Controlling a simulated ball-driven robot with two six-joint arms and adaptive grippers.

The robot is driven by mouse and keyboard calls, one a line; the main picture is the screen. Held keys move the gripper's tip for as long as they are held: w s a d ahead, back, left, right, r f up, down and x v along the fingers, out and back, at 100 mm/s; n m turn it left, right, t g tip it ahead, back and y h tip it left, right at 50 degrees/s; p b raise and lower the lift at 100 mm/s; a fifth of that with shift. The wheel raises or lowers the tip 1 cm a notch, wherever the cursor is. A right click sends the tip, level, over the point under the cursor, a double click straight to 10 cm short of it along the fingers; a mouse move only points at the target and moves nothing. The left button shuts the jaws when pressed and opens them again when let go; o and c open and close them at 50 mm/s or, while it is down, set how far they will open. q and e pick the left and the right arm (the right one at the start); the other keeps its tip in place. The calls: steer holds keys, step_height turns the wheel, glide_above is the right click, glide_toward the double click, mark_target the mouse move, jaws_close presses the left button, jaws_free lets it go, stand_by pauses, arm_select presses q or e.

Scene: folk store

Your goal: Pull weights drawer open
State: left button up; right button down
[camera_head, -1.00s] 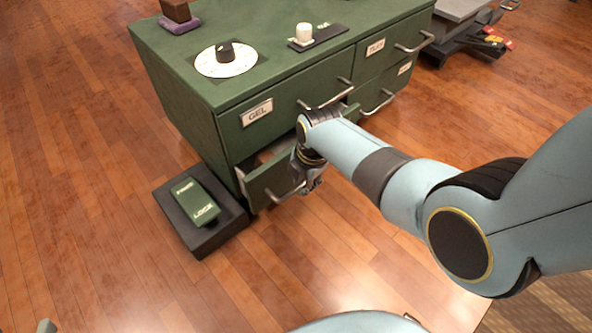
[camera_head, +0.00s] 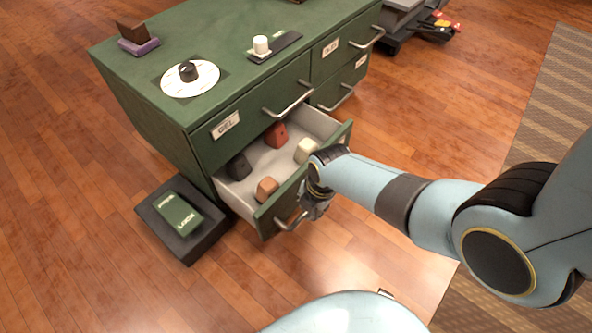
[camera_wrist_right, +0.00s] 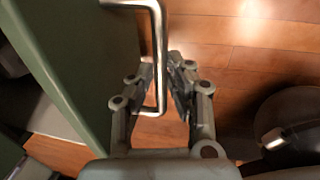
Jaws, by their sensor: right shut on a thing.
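The lower left drawer (camera_head: 279,203) of the green cabinet (camera_head: 160,122) stands well open. Inside it lie several block-like weights: a dark one (camera_head: 238,167), a red one (camera_head: 276,135), a pale one (camera_head: 305,151) and an orange-brown one (camera_head: 266,188). My right gripper (camera_head: 308,213) is at the drawer's front, shut on its metal handle (camera_head: 287,224). In the right wrist view the handle (camera_wrist_right: 157,35) runs between the fingers (camera_wrist_right: 161,75), with the green drawer front (camera_wrist_right: 75,50) to the left. My left gripper is not in view.
A dark tray (camera_head: 190,249) with a green box (camera_head: 178,214) sits on the floor left of the drawer. The cabinet top holds a dial (camera_head: 190,80), a white knob (camera_head: 261,45) and a block on a purple pad (camera_head: 138,47). The floor in front is clear.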

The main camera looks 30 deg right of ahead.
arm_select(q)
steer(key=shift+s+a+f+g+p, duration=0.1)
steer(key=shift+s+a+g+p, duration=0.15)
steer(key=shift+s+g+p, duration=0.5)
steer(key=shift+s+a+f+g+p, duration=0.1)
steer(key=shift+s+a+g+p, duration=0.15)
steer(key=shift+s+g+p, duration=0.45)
arm_select(e)
steer(key=s+d, duration=0.3)
steer(key=s, duration=0.6)
steer(key=shift+s+d, duration=0.2)
steer(key=shift+s, duration=0.15)
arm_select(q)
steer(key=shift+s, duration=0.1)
arm_select(e)
steer(key=c, duration=1.3)
jaws_free()
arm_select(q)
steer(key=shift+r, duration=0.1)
arm_select(e)
steer(key=r, duration=0.4)
steer(key=s+r, duration=0.1)
steer(key=r, duration=0.3)
steer(key=s+r, duration=0.1)
steer(key=r, duration=0.2)
steer(key=shift+d+r, duration=0.4)
